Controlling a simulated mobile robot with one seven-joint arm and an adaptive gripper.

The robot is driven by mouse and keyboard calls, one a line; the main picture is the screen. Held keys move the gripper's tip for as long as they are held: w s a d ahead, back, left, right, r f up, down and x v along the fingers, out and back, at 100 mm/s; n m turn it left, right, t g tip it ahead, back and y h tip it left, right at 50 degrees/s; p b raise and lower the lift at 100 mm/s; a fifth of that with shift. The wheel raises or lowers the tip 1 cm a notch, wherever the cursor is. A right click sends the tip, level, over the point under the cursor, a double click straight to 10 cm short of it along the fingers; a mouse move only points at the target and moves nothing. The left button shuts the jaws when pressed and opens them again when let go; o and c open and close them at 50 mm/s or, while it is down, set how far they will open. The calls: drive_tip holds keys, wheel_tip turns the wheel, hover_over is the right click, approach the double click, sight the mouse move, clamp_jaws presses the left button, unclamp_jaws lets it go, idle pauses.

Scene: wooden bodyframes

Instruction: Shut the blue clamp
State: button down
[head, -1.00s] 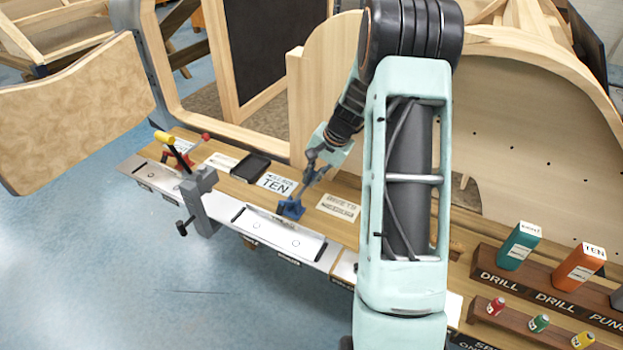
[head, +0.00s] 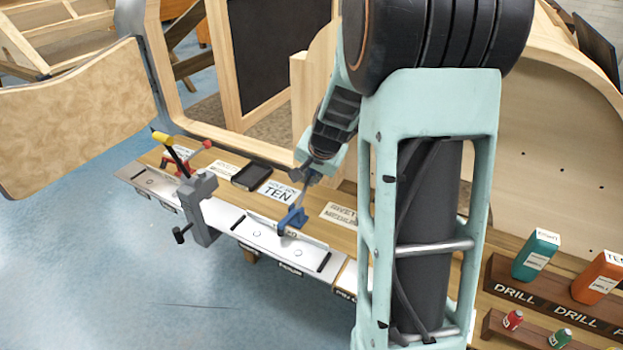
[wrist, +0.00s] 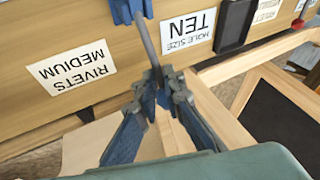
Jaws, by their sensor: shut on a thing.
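The blue clamp (head: 291,218) is at the front of the wooden bench, by the metal strip. Its grey lever rises from the blue body and leans up and back to my gripper (head: 306,177). In the wrist view, part of the blue clamp (wrist: 127,9) shows at the top edge, and the grey lever (wrist: 147,45) runs down from it between the fingers. My gripper (wrist: 160,90) is shut on the lever near its free end. The far side of the clamp's body is hidden.
A grey clamp block (head: 199,205) with a yellow-handled lever and a red clamp (head: 178,161) stand to the left. A black tray (head: 251,173) and paper labels lie behind. My arm covers the bench's middle.

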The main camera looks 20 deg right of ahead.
drive_tip(key=shift+s+a+r, duration=0.1)
drive_tip(key=shift+a+r, duration=0.3)
drive_tip(key=shift+s+a+f, duration=0.1)
drive_tip(key=shift+a, duration=0.1)
drive_tip(key=c, duration=2)
unclamp_jaws()
drive_tip(key=shift+a+f, duration=0.1)
drive_tip(key=v, duration=1.2)
drive_tip(key=shift+d, duration=0.25)
